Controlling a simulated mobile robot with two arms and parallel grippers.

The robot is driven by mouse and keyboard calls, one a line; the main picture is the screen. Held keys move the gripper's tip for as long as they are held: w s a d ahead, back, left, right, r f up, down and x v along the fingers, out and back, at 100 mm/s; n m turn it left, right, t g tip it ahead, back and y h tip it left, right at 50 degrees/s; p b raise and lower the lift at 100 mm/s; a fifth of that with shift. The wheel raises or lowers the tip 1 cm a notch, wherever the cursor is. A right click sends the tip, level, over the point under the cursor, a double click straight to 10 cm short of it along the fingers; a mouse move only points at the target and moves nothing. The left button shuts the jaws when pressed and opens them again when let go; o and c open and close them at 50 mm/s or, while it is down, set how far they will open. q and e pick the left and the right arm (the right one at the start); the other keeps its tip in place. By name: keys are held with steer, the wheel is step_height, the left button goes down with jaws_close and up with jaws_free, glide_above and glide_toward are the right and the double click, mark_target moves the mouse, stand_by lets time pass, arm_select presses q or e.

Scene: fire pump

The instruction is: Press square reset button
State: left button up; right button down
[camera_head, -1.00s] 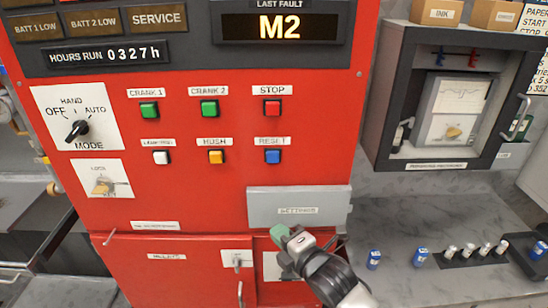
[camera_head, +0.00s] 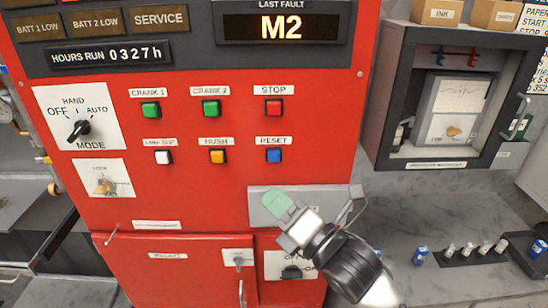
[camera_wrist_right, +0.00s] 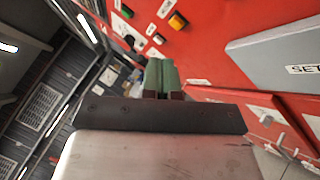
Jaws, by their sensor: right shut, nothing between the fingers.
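The blue square reset button (camera_head: 273,156) sits on the red panel under a RESET label, below the red stop button (camera_head: 273,107). My right gripper (camera_head: 279,205) is shut and empty, its green fingertips in front of the grey settings plate, below the reset button and apart from it. In the right wrist view the shut green fingers (camera_wrist_right: 161,76) point toward the panel, and the reset button cannot be made out there. My left gripper is not in view.
A yellow hush button (camera_head: 217,157) and a white lamp test button (camera_head: 164,157) are left of reset. The grey settings plate (camera_head: 325,199) is below. A dark recorder cabinet (camera_head: 378,130) stands at the right. Several small bottles stand on the grey counter (camera_head: 440,215).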

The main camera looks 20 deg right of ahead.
steer(key=shift+w+d+b, duration=0.2)
steer(key=shift+w+d, duration=0.2)
steer(key=shift+w, duration=1)
steer(key=shift+w+d+b, duration=0.15)
steer(key=shift+w+d, duration=0.3)
steer(key=shift+w, duration=0.9)
steer(key=shift+w+d+b, duration=0.2)
steer(key=shift+w+d, duration=0.2)
steer(key=shift+w, duration=1)
steer(key=shift+w, duration=0.1)
steer(key=shift+w+d, duration=0.1)
steer(key=shift+w, duration=0.2)
steer(key=shift+w+d, duration=0.15)
steer(key=shift+w, duration=0.35)
steer(key=shift+s, duration=0.15)
steer(key=shift+s+a, duration=0.25)
steer(key=shift+s, duration=0.5)
steer(key=s, duration=0.2)
steer(key=s+a+p, duration=0.1)
steer(key=s, duration=0.1)
steer(key=shift+s+a, duration=0.2)
steer(key=shift+s, duration=0.2)
